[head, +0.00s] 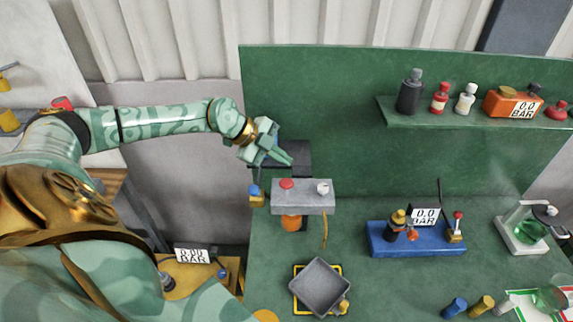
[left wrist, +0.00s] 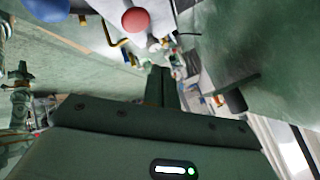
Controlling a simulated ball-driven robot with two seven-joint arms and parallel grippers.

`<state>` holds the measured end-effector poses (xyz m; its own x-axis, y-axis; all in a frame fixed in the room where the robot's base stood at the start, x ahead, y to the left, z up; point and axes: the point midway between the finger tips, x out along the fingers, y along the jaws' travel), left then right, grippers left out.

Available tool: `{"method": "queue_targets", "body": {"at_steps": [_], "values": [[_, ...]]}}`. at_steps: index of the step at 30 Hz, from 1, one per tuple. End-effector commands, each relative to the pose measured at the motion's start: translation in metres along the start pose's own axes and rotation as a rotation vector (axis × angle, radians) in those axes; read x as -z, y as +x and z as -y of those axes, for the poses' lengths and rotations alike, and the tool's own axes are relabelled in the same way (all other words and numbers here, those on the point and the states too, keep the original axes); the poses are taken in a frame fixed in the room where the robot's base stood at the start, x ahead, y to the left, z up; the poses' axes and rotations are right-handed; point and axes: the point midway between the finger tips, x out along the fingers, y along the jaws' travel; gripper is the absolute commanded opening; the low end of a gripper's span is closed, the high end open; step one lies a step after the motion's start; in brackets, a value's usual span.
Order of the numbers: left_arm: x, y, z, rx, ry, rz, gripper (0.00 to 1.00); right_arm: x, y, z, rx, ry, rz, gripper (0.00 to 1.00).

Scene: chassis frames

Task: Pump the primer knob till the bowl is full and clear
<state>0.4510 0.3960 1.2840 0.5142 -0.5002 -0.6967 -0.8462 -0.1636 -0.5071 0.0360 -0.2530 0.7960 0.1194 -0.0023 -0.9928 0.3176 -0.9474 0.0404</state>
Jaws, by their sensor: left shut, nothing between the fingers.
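A grey filter head (head: 305,198) stands on the green bench, with a round red knob (head: 287,184) and a small white knob (head: 322,188) on top. I cannot tell for sure which one is the primer knob. An amber-orange bowl (head: 292,223) hangs below the head, partly hidden; its fill and clarity cannot be read. My left gripper (head: 287,158) is shut and empty, above and behind the filter head, apart from the knobs. In the left wrist view its fingers (left wrist: 161,86) are together, with the red knob (left wrist: 135,20) beyond them. My right gripper is not in view.
A blue-topped brass valve (head: 256,195) stands left of the head. A grey square tray (head: 320,287) sits in front. A blue gauge unit (head: 417,238) is to the right. A green back panel (head: 310,90) rises behind, with a shelf (head: 470,117) of bottles.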

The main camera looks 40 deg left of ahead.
Motion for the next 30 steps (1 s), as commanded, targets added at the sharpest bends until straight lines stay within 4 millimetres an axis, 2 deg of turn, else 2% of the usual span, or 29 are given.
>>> {"method": "queue_targets", "body": {"at_steps": [1, 4, 12, 30], "values": [[-0.007, 0.010, -0.007, 0.000, 0.000, 0.000, 0.00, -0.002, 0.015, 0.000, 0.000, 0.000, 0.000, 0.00], [-0.014, 0.019, -0.014, 0.000, 0.000, 0.000, 0.00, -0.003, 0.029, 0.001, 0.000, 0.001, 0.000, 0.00], [-0.023, 0.033, -0.024, 0.000, -0.001, -0.001, 0.00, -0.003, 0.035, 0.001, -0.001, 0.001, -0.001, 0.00], [-0.024, 0.033, -0.024, 0.000, 0.000, -0.001, 0.00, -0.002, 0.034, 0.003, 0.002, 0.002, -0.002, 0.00]]}}
